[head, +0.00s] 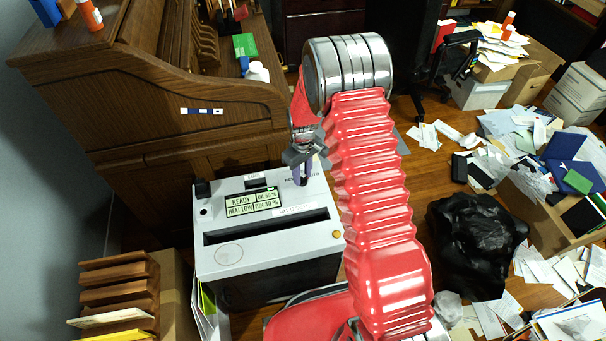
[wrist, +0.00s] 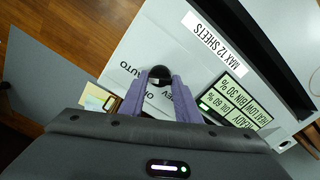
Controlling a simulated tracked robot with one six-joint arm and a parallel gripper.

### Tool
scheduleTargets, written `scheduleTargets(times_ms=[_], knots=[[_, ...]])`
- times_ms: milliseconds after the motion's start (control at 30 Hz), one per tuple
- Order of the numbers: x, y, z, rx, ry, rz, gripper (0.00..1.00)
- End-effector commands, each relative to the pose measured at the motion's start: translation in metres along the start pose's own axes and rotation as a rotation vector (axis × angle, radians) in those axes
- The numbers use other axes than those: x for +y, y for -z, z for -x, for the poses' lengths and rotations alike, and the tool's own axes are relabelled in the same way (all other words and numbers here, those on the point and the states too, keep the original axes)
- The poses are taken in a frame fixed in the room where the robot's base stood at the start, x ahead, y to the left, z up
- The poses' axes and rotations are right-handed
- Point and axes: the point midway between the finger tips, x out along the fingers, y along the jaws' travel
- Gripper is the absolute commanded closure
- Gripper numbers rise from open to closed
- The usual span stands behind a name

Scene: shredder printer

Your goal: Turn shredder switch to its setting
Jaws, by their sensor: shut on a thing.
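The shredder (head: 262,263) has a pale grey top with a long dark paper slot and a small display (head: 254,204). In the wrist view the round black switch knob (wrist: 161,72) sits between the two purple fingers of my gripper (wrist: 160,82). The gripper is shut on the knob. Lettering around it reads "AUTO" and "REV", with other letters partly covered by the fingers. In the head view my gripper (head: 303,172) reaches down onto the top's back right corner, hiding the knob.
A wooden roll-top desk (head: 150,75) stands close behind the shredder. A wooden file rack (head: 120,290) is at its left. A black bag (head: 475,245) and scattered papers lie on the floor to the right. A label on the shredder reads "MAX 12 SHEETS" (wrist: 213,43).

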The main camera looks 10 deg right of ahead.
Motion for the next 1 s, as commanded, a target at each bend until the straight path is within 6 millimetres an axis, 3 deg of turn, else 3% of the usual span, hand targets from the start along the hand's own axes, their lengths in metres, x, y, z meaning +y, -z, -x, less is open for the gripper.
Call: scheduleTargets(times_ms=[267,300,533,1000], knots=[[0.001,0.002,0.001,0.005,-0.002,-0.003,0.93],[0.001,0.002,0.001,0.005,-0.002,-0.003,0.69],[0.001,0.001,0.001,0.003,-0.001,-0.002,0.53],[0.000,0.001,0.011,0.002,-0.001,-0.001,0.52]])
